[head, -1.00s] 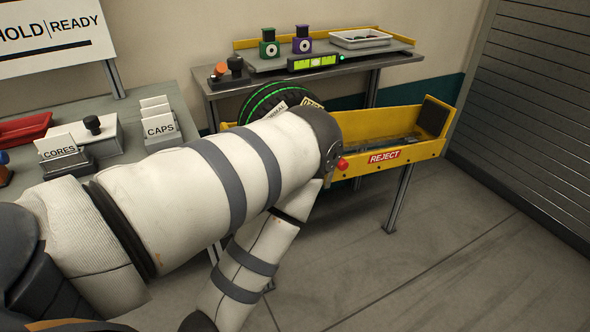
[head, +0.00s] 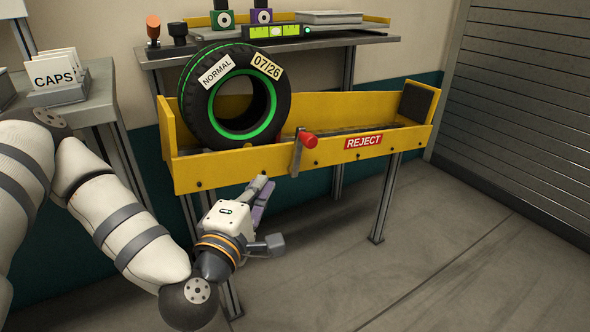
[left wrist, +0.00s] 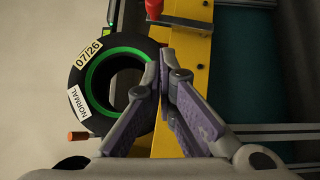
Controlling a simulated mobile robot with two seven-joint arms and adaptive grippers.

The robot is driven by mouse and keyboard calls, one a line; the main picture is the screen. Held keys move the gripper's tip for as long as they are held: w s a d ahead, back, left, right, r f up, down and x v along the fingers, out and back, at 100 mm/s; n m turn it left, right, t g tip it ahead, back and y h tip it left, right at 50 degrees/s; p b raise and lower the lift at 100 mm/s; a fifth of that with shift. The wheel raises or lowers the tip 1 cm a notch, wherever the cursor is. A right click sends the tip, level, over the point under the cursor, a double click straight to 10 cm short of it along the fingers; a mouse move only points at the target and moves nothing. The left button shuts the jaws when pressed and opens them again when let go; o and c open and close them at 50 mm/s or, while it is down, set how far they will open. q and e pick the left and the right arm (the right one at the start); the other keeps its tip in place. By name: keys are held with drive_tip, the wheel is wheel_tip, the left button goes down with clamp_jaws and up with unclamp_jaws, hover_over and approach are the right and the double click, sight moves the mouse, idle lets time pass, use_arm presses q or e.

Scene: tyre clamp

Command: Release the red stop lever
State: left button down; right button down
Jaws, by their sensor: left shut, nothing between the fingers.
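The red stop lever (head: 308,139) is fixed to the front wall of the yellow reject trough (head: 235,165), with its red knob beside a grey metal bar. Its red knob also shows at the top of the left wrist view (left wrist: 153,8). The tyre (head: 197,105), with green rings and labels "NORMAL" and "07/26", stands upright in the trough's left part, left of the lever. My left gripper (head: 264,181) is shut and empty, in front of and below the trough's front wall, lower left of the lever and apart from it. My right gripper is out of view.
A grey bench (head: 365,39) behind the trough bears a green level-like display (head: 277,32), green and purple blocks and a tray. A side table (head: 97,88) with a CAPS holder is at left. The floor at right is clear.

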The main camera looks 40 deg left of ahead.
use_arm(q)
drive_tip(key=shift+a+r+n+y, duration=0.3)
drive_tip(key=shift+a+r, duration=0.05)
drive_tip(key=shift+r, duration=0.1)
drive_tip(key=w+d+b+x, duration=0.1)
drive_tip(key=d+x, duration=0.1)
drive_tip(key=x, duration=1)
drive_tip(key=shift+w+d, duration=0.25)
drive_tip(key=shift+w, duration=0.15)
